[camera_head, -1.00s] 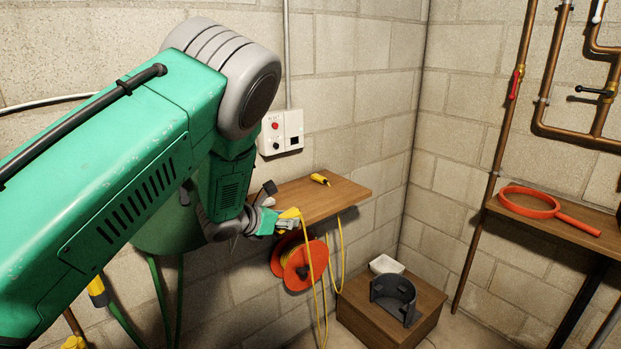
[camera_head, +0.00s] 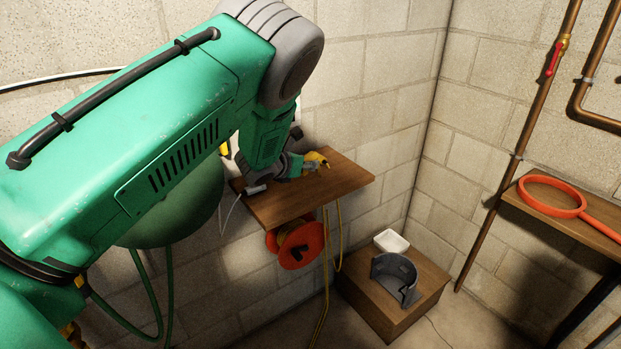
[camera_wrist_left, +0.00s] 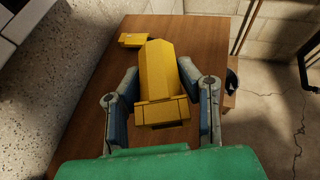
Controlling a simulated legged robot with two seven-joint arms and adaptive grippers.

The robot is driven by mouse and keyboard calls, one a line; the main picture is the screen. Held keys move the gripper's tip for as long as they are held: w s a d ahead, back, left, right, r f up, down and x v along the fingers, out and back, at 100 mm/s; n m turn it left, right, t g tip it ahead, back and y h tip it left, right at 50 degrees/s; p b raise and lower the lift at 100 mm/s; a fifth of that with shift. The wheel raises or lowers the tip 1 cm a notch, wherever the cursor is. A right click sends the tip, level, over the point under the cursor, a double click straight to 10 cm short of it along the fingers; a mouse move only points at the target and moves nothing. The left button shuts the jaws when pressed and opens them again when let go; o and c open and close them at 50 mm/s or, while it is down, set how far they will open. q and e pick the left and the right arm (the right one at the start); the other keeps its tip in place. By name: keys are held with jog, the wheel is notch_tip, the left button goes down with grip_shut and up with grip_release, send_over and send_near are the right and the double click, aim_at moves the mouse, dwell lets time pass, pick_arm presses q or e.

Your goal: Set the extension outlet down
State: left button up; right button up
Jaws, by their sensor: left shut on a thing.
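The yellow extension outlet (camera_wrist_left: 162,75) is between the two fingers of my left gripper (camera_wrist_left: 160,98) in the wrist view. The gripper is shut on it. In the head view the left gripper (camera_head: 299,166) is over the wooden wall shelf (camera_head: 338,181), with the outlet's yellow showing at the fingers. The shelf also fills the middle of the wrist view (camera_wrist_left: 80,118). I cannot tell whether the outlet touches the shelf. A smaller yellow piece (camera_wrist_left: 135,40) lies on the shelf beyond the outlet. My right gripper is not in view.
An orange cable reel (camera_head: 300,245) hangs below the shelf, with yellow cord (camera_head: 326,270) running down beside it. A wooden box (camera_head: 425,276) below holds a white dish (camera_head: 391,241) and a dark curved part (camera_head: 398,276). A red ring-shaped tool (camera_head: 553,207) lies on the right shelf.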

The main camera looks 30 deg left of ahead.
aim_at(313, 182)
pick_arm(q)
notch_tip(313, 182, down, 6)
jog(key=shift+f, duration=0.4)
jog(key=o, duration=1.1)
jog(key=shift+a+f, duration=0.15)
jog(key=shift+o, duration=0.2)
jog(key=shift+s+r, duration=0.15)
jog(key=shift+r, duration=0.05)
jog(key=v, duration=1.1)
jog(key=shift+s+r, duration=0.2)
jog(key=shift+s, duration=0.15)
jog(key=shift+f, duration=0.1)
